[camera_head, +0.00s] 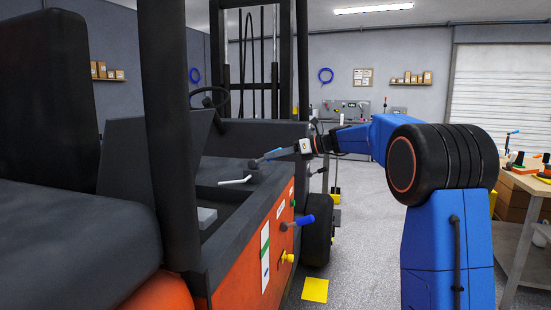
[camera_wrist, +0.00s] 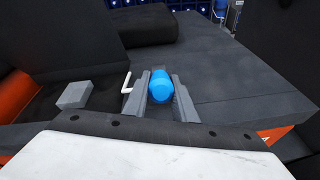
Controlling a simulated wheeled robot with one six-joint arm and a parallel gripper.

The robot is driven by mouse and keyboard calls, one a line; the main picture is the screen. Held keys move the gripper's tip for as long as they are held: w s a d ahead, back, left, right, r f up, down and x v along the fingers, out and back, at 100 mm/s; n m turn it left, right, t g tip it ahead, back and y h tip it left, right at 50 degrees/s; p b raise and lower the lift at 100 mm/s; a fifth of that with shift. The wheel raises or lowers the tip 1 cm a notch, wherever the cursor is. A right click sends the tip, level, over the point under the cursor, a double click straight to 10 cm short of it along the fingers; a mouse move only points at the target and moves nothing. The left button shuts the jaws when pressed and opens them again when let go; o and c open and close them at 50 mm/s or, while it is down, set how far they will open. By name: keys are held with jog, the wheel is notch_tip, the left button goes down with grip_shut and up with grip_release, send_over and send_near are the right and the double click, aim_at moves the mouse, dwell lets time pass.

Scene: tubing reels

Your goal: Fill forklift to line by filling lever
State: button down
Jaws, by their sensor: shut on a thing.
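The forklift (camera_head: 235,262) is orange and black and fills the left and middle of the head view. Its side has a white strip (camera_head: 265,255) with green marks, a blue-handled lever (camera_head: 303,221) and a yellow knob (camera_head: 288,257). My gripper (camera_head: 262,160) is above the forklift's dark top surface. In the wrist view, its grey jaws (camera_wrist: 160,92) are shut on a blue rounded piece (camera_wrist: 161,86); I cannot tell what it belongs to. A white bent lever (camera_head: 235,181) is beside the jaws, and also shows in the wrist view (camera_wrist: 127,83).
A black pillar (camera_head: 168,120) and seat (camera_head: 70,235) stand at the left. A grey block (camera_wrist: 75,95) sits in a recess of the forklift. A workbench (camera_head: 525,182) is at the right. A yellow square (camera_head: 315,290) lies on the open floor.

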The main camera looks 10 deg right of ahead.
jog(key=shift+r, duration=0.1)
jog(key=c, duration=1.5)
grip_release()
jog(key=shift+o, duration=0.2)
jog(key=v, duration=1.7)
jog(key=shift+d, duration=0.15)
